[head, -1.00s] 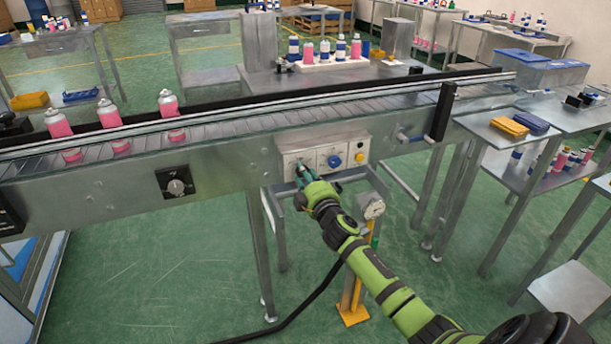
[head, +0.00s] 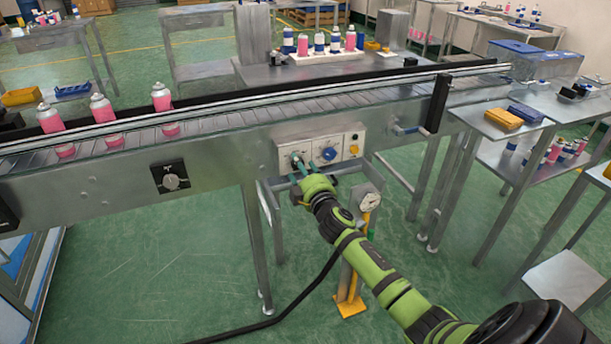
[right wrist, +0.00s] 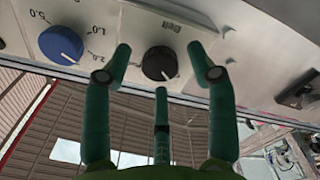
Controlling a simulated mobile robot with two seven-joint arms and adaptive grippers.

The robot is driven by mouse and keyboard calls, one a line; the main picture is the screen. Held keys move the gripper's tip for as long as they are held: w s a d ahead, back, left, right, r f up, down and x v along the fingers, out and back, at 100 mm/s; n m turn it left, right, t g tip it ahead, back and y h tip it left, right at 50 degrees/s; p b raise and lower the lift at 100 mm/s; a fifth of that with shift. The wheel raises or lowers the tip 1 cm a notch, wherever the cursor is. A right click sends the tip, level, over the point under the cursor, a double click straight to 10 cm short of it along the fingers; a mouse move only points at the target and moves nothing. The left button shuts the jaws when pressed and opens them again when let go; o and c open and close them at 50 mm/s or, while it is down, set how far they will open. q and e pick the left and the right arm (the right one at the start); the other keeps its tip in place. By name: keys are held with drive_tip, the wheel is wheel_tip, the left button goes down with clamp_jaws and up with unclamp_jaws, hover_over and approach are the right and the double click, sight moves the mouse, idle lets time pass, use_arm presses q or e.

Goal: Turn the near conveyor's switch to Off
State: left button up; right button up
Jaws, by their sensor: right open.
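A black knob (right wrist: 160,63) labelled "Belt" sits on the white control box (head: 345,140) on the front of the near conveyor (head: 225,145). Its white mark points to the lower right in the right wrist view. My right gripper (head: 298,172) is at the left end of the box. In the right wrist view its green fingers (right wrist: 160,75) are open, spread to both sides of the black knob with one below, and none visibly grips it. In the head view the fingers partly cover the knob (head: 297,159). My left gripper is out of view.
A blue dial (head: 329,153) with numbers is beside the black knob; it also shows in the right wrist view (right wrist: 61,45). Pink cans (head: 102,108) stand on the belt.

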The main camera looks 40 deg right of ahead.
drive_tip(key=v, duration=1.1)
drive_tip(key=shift+s, duration=0.4)
